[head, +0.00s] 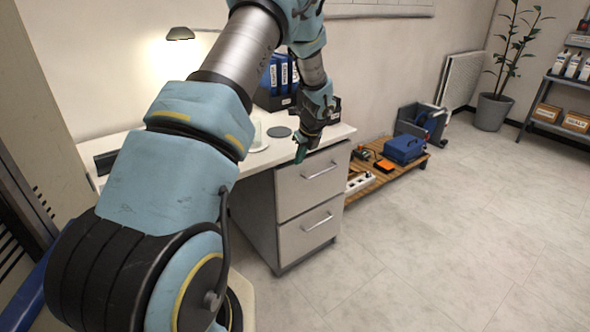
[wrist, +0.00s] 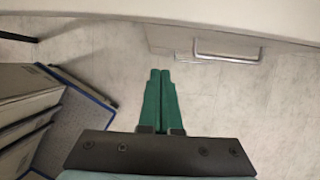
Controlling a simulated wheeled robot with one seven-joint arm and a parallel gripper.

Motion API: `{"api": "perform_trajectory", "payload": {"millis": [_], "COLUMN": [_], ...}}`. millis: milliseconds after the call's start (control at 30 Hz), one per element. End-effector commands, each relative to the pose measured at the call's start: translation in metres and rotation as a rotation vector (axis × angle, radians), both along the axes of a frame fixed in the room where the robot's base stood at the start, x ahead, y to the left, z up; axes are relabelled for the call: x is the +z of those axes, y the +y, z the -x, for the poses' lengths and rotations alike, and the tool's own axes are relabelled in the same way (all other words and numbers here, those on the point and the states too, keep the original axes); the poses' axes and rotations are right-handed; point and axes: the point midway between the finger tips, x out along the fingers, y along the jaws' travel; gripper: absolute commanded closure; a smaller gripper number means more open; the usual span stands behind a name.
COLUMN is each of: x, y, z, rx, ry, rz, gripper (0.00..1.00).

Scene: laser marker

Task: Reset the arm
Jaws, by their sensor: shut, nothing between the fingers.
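My gripper (head: 300,153) hangs at the front edge of the white desk (head: 337,131), above the drawer unit, in the head view. In the wrist view my gripper's two green fingers (wrist: 160,74) lie side by side with their tips together. Nothing is between them. My arm reaches across the left and middle of the head view and hides part of the desk.
The drawer unit (head: 310,180) has two shut drawers with metal handles. A low wooden platform (head: 362,188) right of it holds a blue case (head: 405,148) and a power strip. A potted plant (head: 492,112) stands farther back. The floor (head: 450,240) at right is clear.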

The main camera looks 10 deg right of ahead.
Motion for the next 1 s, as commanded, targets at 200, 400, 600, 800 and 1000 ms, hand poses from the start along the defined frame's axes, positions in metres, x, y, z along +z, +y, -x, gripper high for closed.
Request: {"api": "perform_trajectory", "payload": {"millis": [200, 400, 600, 800, 1000], "x": [0.019, 0.059, 0.114, 0.150, 0.162], "y": [-0.002, 0.039, 0.108, 0.158, 0.182], "z": [0.007, 0.038, 0.116, 0.207, 0.273], "rx": [0.015, 0.359, 1.071, 1.800, 2.303], "ry": [0.000, -0.015, -0.046, -0.089, -0.124], "rz": [0.006, 0.133, 0.359, 0.545, 0.646], "gripper": [1.00, 1.00, 1.00, 1.00, 1.00]}}
